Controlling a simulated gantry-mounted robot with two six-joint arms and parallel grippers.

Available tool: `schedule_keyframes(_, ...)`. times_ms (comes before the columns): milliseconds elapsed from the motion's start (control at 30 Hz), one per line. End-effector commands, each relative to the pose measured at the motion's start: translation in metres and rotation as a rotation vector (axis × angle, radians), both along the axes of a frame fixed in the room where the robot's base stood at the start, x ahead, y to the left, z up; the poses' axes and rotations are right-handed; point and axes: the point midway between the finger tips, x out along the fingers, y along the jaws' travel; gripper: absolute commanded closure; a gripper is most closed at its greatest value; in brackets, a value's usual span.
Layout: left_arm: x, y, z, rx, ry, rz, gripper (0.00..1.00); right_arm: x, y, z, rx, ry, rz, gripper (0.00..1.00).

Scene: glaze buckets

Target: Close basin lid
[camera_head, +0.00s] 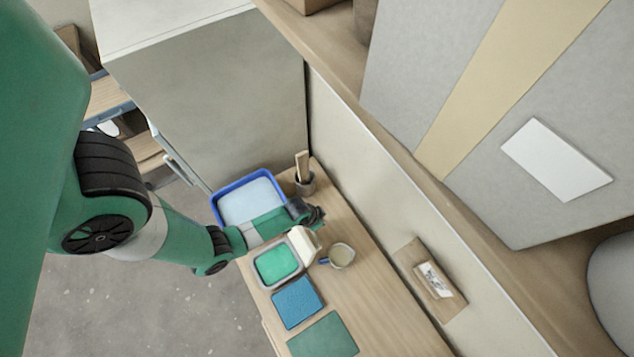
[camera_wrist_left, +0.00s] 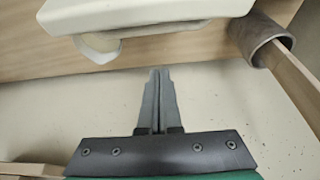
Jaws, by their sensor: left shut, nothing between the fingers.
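A small grey basin (camera_head: 257,277) with green content stands open on the wooden bench. Its cream-white lid (camera_head: 303,244) is raised at the basin's far right side. In the left wrist view the lid (camera_wrist_left: 140,12) fills the top, with a rounded cream part below its edge. My left gripper (camera_head: 316,214) is just behind the lid in the head view, with the arm reaching across from the left. In the left wrist view its fingers (camera_wrist_left: 158,75) are shut and empty, apart from the lid. My right gripper is not in view.
A blue-rimmed tub (camera_head: 228,191) stands behind my left forearm. A brush cup (camera_head: 305,187) is close to the gripper; it shows in the wrist view (camera_wrist_left: 262,38). A mug (camera_head: 341,256), a blue pad (camera_head: 298,302) and a green mat (camera_head: 323,337) lie nearby. A panel wall borders the bench.

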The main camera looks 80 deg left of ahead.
Motion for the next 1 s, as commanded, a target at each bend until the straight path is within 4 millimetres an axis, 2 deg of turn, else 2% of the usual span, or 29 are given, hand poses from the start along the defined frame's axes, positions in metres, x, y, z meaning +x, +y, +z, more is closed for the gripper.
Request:
schedule_keyframes(33,0.004,0.002,-0.014,0.0,0.0,0.0,1.0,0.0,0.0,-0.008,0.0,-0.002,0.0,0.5)
schedule_keyframes(133,0.012,0.004,-0.033,0.0,-0.001,0.0,1.0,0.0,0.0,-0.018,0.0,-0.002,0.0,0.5)
schedule_keyframes(200,-0.003,-0.001,-0.025,-0.001,0.003,0.0,1.0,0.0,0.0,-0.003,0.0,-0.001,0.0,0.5)
schedule_keyframes(400,-0.023,-0.009,-0.026,0.0,-0.001,0.0,1.0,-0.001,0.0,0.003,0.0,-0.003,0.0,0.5)
schedule_keyframes(1000,-0.026,-0.01,-0.027,0.008,-0.024,-0.001,1.0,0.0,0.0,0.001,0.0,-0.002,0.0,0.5)
